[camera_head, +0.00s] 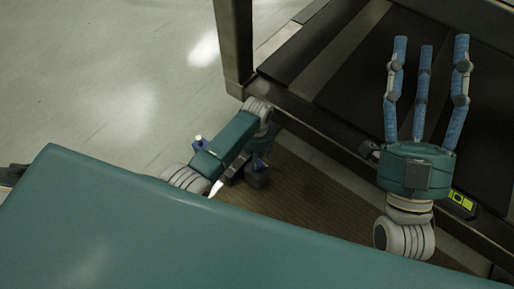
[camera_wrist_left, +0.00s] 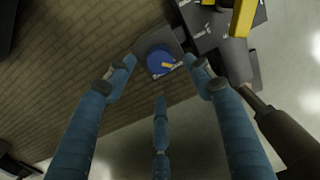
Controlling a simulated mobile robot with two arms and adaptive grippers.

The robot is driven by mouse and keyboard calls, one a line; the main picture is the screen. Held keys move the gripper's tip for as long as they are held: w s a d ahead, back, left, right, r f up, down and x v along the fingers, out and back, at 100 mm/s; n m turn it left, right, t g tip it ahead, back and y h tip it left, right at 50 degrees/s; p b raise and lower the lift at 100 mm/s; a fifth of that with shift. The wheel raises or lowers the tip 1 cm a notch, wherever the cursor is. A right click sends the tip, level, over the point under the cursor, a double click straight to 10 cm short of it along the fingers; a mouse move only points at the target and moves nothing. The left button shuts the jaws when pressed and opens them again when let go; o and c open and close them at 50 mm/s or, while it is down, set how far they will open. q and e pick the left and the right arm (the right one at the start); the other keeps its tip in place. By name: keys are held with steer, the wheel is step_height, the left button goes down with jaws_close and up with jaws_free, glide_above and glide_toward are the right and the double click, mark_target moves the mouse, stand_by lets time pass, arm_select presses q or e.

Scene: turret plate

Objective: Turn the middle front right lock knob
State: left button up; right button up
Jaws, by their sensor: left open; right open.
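A round blue knob (camera_wrist_left: 160,60) with a yellow mark sits on a dark block in the left wrist view. I cannot tell whether it is the middle front right lock knob. My left gripper (camera_wrist_left: 160,78) is open, with two blue fingertips on either side of the knob in the picture and the third below it. Contact cannot be made out. My right gripper (camera_head: 429,48) is open and empty, with three blue fingers extended in front of the dark rack, away from the knob.
A dark metal rack (camera_head: 235,45) with black panels stands at the upper right of the head view. A brown ribbed floor mat (camera_head: 310,205) lies below it. A yellow part (camera_wrist_left: 243,17) and dark metal pieces are beside the knob. The grey floor (camera_head: 100,85) at left is clear.

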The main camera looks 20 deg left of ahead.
arm_select(q)
steer(key=shift+s+r, duration=0.1)
steer(key=shift+r, duration=2.65)
